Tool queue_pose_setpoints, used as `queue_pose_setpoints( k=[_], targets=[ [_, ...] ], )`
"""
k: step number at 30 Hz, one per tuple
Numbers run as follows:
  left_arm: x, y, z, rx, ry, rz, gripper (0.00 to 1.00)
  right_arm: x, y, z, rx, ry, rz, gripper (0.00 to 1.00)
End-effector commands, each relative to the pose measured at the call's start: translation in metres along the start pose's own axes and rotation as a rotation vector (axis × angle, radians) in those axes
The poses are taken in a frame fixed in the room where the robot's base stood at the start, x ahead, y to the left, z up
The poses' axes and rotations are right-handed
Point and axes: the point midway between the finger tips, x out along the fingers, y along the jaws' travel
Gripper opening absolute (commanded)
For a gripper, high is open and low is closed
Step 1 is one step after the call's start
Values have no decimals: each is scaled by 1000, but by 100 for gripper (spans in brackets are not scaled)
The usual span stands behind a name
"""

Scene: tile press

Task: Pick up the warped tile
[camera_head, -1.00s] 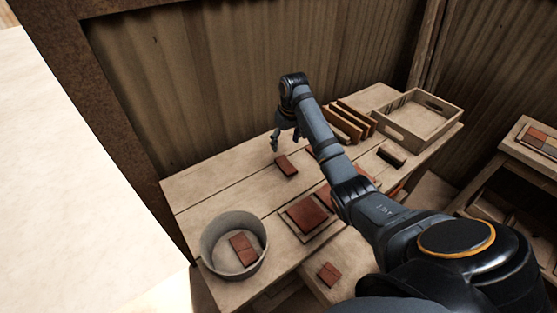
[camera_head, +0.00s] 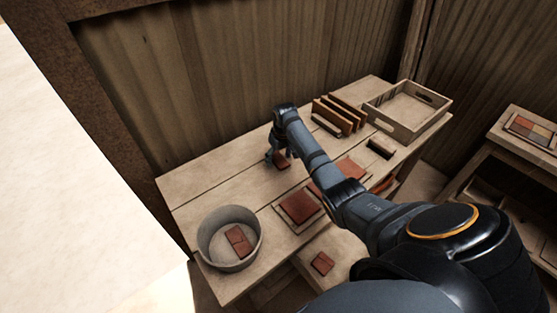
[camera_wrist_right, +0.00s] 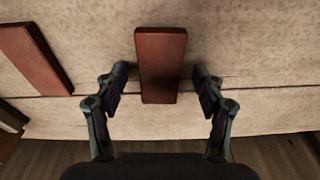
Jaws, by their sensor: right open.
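A red-brown tile (camera_head: 282,163) lies alone on the wooden table, below my right gripper (camera_head: 277,156). In the right wrist view this tile (camera_wrist_right: 160,65) lies lengthwise between the two spread fingers of my right gripper (camera_wrist_right: 160,75). There is a gap on each side, and neither finger touches it. I cannot tell from these views whether this tile is warped. The gripper hides part of it in the head view. My left gripper is not in view.
A round grey tub (camera_head: 211,252) with tiles inside stands at the near left. Red tiles (camera_head: 299,206) lie on boards under my forearm. Upright brown slats (camera_head: 334,116) and a wooden tray (camera_head: 440,122) are at the back right. Another tile (camera_wrist_right: 35,58) lies left in the wrist view.

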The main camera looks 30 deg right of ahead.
Motion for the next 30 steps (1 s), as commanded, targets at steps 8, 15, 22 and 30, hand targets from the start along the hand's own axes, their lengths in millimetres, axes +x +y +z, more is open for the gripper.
queue_pose_setpoints(
  k=[8,15,22,30],
  targets=[
    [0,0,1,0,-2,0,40,0,0,0,0,1,1,52],
    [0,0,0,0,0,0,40,-1,0,0,0,1,1,20],
    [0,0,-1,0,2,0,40,-1,0,0,0,1,1,8],
    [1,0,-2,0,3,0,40,-16,1,-4,0,5,2,8]
  ],
)
